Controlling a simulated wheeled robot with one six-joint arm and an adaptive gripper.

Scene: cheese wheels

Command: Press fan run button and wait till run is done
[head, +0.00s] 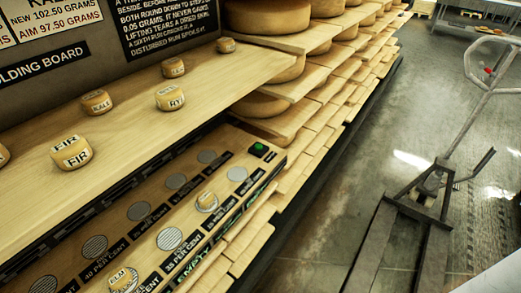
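A small green button (259,149) on a dark square base sits at the far right end of the lower wooden board (222,160). I take it to be the fan run button; any label on it is too small to read. Nothing touches it. My gripper is not in view.
Several small cheeses, including FIR (71,152), stand on the upper shelf (130,130). Cheese-wheel racks (310,85) stand behind. A pallet jack (430,200) stands right on open floor.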

